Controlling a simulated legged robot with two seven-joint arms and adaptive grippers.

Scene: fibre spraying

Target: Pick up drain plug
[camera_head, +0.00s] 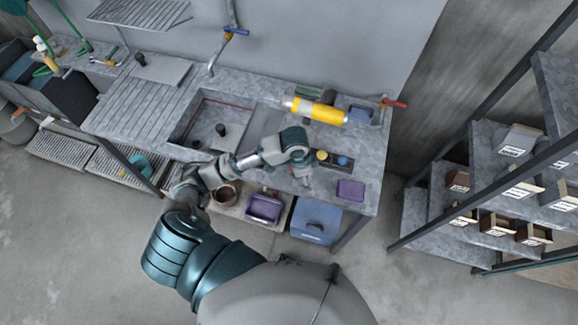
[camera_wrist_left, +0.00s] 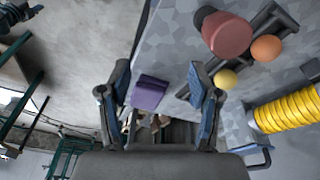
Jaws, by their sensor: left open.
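I cannot clearly identify the drain plug. A small dark upright piece (camera_head: 221,129) stands in the sink basin (camera_head: 190,125) and may be it; another dark piece (camera_head: 195,144) is near the basin's front edge. My left gripper (camera_head: 306,182) is over the front of the counter, right of the basin, partly covered by its own wrist. In the wrist view my left gripper (camera_wrist_left: 158,75) has its two fingers apart with nothing held between them. A purple box (camera_wrist_left: 149,93) shows beyond the fingers, also on the counter in the head view (camera_head: 350,190). My right gripper is out of view.
A yellow cylinder (camera_head: 320,112) lies at the back of the counter (camera_head: 375,150). A tap (camera_head: 213,60) rises behind the basin. A shelf with small boxes (camera_head: 520,188) stands at the right.

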